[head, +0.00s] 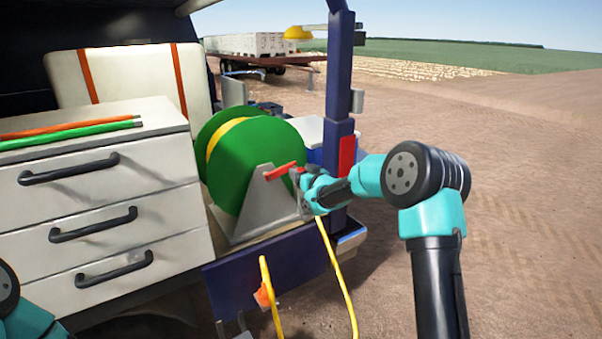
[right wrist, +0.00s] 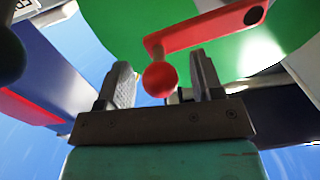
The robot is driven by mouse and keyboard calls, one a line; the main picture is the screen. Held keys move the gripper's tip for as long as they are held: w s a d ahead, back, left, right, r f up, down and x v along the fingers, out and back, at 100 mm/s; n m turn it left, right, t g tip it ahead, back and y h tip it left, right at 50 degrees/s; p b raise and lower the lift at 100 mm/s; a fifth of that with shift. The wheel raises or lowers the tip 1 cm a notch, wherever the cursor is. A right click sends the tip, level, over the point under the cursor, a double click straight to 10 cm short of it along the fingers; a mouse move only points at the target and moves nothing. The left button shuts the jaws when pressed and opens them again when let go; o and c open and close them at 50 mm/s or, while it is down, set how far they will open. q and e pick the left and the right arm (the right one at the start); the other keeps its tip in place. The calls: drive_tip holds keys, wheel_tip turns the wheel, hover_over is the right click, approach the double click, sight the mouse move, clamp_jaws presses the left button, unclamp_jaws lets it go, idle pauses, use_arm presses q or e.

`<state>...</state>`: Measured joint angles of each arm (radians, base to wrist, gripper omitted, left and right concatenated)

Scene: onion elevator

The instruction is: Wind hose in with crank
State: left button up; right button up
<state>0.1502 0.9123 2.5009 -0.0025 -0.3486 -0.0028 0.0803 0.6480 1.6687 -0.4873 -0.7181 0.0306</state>
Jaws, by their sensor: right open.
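A green hose reel (head: 237,160) with a yellow hose (head: 228,135) on it stands in a grey bracket (head: 262,205) on the vehicle's bed. A red crank (head: 280,171) sticks out from the reel's hub to the right. My right gripper (head: 303,178) is at the crank's outer end. In the right wrist view the crank's red ball knob (right wrist: 160,79) sits between the two open fingers (right wrist: 160,85), with gaps on both sides. Yellow hose (head: 338,275) hangs down below the bed. Part of my left arm shows at the lower left; its gripper is not visible.
A white drawer cabinet (head: 105,205) stands left of the reel, with orange and green rods (head: 70,135) on top. A dark blue post (head: 338,110) rises just behind my right gripper. Open dirt ground (head: 530,190) lies to the right.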

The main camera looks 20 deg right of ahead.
drive_tip(key=shift+w, duration=0.1)
clamp_jaws()
idle(0.6)
